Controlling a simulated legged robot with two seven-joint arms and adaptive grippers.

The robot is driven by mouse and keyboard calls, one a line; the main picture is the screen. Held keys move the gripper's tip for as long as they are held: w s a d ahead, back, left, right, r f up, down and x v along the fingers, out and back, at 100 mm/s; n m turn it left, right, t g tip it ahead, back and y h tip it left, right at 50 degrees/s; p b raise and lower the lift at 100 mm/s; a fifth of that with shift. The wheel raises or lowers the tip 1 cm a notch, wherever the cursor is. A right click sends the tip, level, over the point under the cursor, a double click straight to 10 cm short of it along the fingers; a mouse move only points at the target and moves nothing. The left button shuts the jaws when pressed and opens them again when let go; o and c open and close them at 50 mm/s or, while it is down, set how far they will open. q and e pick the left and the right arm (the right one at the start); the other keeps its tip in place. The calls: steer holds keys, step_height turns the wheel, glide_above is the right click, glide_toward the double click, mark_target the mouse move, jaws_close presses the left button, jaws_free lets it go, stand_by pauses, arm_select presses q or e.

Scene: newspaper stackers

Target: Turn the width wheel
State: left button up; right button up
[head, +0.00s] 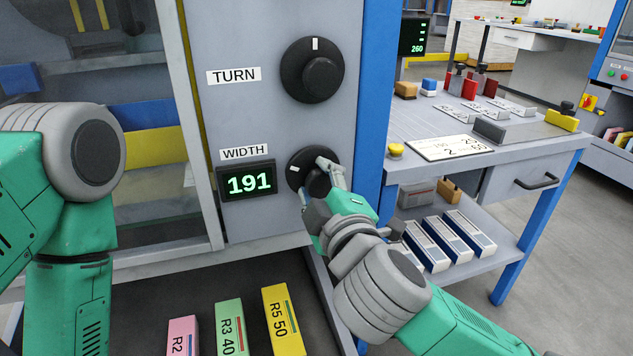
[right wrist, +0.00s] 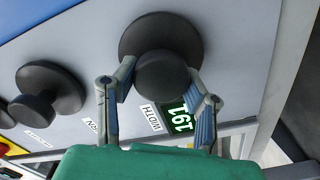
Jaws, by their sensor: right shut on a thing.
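The black width wheel (head: 297,178) is on the grey machine panel, beside a display (head: 248,183) that reads 191. The WIDTH label (head: 244,152) is above the display. The wheel's white mark points left. My right gripper (head: 325,178) is shut on the wheel's raised knob. In the right wrist view the wheel (right wrist: 150,30) shows with the fingers of my right gripper (right wrist: 163,82) on either side of its knob. My left arm enters at the left, but its gripper is out of view.
A similar TURN wheel (head: 312,55) is above, its mark pointing up. A blue post (head: 375,100) stands close right of the panel. A table (head: 455,165) with a yellow button and blocks is at the right.

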steer(key=o, duration=1)
steer(key=shift+f, duration=0.5)
steer(key=shift+o, duration=0.8)
steer(key=shift+r, duration=0.2)
steer(key=shift+s+d, duration=0.1)
steer(key=shift+s, duration=0.05)
steer(key=v, duration=0.7)
